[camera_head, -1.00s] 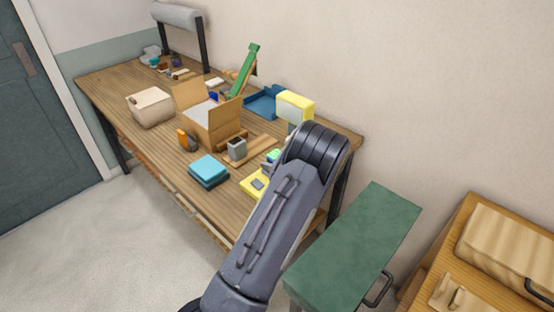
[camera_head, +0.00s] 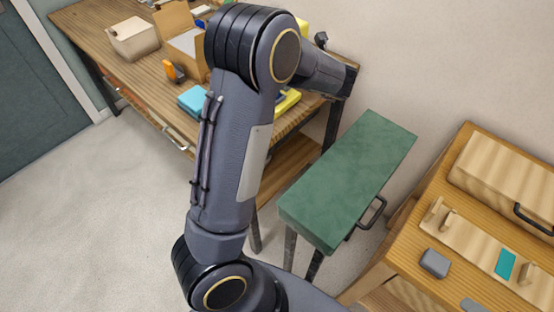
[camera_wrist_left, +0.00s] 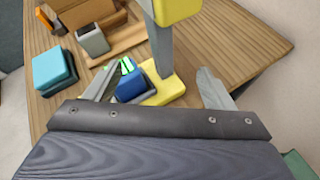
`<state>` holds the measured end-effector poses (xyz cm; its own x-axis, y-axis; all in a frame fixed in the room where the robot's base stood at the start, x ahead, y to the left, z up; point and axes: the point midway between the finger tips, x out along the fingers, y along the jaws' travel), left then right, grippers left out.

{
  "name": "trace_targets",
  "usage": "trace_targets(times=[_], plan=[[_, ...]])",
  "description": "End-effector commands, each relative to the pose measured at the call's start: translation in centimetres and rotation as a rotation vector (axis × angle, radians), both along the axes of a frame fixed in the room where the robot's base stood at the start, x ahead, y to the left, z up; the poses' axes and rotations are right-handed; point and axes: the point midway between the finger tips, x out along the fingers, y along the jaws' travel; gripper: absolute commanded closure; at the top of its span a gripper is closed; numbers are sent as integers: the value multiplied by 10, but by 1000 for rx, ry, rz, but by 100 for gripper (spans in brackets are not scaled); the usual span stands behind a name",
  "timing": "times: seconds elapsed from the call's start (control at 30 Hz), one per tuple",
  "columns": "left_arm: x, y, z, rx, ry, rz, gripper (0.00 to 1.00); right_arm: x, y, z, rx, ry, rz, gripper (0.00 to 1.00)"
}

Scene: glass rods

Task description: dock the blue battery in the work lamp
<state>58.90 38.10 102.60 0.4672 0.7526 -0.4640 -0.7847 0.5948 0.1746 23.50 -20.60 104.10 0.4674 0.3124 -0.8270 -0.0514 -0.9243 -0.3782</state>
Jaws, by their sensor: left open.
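The work lamp shows in the left wrist view with a yellow base (camera_wrist_left: 166,90), a grey post and a yellow head (camera_wrist_left: 178,9). The blue battery (camera_wrist_left: 131,88) is at the base, left of the post, with green-lit marks by its top. I cannot tell whether it is fully seated. My left gripper (camera_wrist_left: 160,72) is open, its fingers spread either side of the battery and post; the left finger is close beside the battery. In the head view my arm hides most of the lamp; a bit of its yellow base (camera_head: 288,101) shows. My right gripper is not in view.
A light blue block (camera_wrist_left: 53,66) and a grey holder (camera_wrist_left: 93,39) on a wooden board are nearby on the bench. A cardboard box (camera_head: 183,40), a beige bin (camera_head: 134,38) and an orange tool (camera_head: 173,71) stand farther left. A green-topped stool (camera_head: 350,175) is beside the bench.

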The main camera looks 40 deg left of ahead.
Motion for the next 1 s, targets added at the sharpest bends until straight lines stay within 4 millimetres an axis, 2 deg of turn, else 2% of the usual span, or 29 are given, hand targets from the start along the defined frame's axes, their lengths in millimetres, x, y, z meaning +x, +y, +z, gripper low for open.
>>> trace_targets(times=[0.03,0.13,0.23,0.37,0.4,0.47,0.6,0.7,0.77,0.8,0.9,1.0], plan=[[0,0,19,18,35,-165,24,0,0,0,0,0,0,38],[-4,-20,51,132,119,-543,24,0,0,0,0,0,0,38],[-25,-51,81,326,189,-914,24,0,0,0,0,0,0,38],[-80,-101,107,692,282,-1368,24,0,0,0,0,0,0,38],[-103,-117,111,825,315,-1497,24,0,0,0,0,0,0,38],[-141,-138,109,1040,372,-1679,24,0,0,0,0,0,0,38],[-234,-173,83,1546,539,-2039,24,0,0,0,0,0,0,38],[-289,-180,55,1832,666,-2234,24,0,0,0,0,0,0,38],[-314,-180,40,1956,734,-2324,24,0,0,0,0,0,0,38],[-327,-179,32,-1934,-739,2273,24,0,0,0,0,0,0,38],[-348,-176,19,-1858,-729,2158,24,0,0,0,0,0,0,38],[-355,-174,15,-1829,-726,2119,24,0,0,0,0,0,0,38]])
